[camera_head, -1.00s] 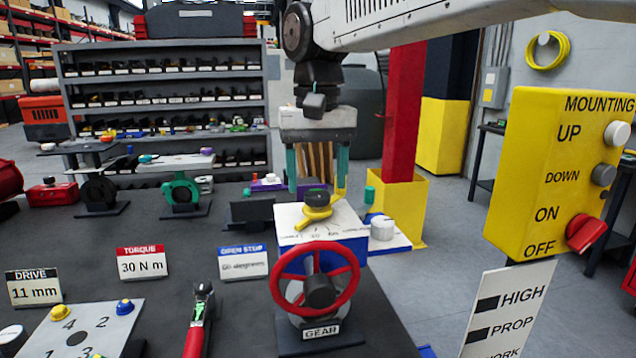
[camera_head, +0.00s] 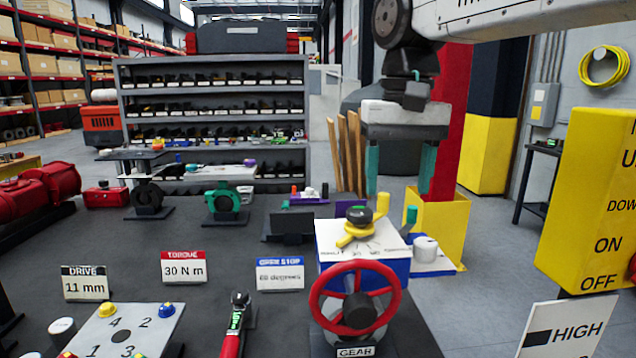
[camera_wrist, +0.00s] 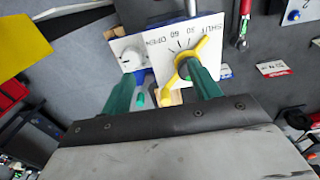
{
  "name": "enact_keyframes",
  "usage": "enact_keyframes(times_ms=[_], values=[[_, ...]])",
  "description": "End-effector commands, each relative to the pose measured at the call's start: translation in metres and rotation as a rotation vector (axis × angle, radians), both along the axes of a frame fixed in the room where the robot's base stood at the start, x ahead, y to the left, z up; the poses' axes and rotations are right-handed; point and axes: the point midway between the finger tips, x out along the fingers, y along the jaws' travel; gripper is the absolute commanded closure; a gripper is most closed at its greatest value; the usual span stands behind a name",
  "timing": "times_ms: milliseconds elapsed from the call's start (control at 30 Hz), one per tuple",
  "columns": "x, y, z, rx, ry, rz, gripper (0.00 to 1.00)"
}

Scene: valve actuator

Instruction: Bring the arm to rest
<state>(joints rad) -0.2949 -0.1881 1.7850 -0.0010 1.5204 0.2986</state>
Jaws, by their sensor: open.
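My gripper (camera_head: 401,170) hangs from my arm with its two green fingers pointing down, spread apart with nothing between them. In the head view it is above and slightly behind the valve actuator (camera_head: 345,268), a blue and white box with a yellow pointer (camera_head: 357,232) and black knob on its top dial. A red handwheel (camera_head: 355,306) is on its front, over the GEAR label. In the wrist view the fingers (camera_wrist: 161,92) show near the dial plate (camera_wrist: 218,72). The yellow pointer (camera_wrist: 178,66) is partly hidden by the right finger.
A torque wrench (camera_head: 236,322) and a numbered plate (camera_head: 122,330) lie at the front. Shelving (camera_head: 215,110) stands behind. Space around the raised gripper looks clear.

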Motion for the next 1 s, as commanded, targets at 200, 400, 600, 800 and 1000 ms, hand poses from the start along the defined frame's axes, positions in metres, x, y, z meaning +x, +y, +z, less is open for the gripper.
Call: enact_keyframes(times_ms=[200,400,600,800,1000], values=[[-0.093,-0.071,-0.066,0.003,-0.046,-0.007,0.38],[-0.162,-0.104,-0.136,-0.004,-0.079,-0.006,0.38],[-0.192,-0.115,-0.173,-0.009,-0.091,-0.001,0.38],[-0.195,-0.116,-0.177,-0.009,-0.092,0.001,0.38],[-0.194,-0.116,-0.176,-0.009,-0.092,0.001,0.38]])
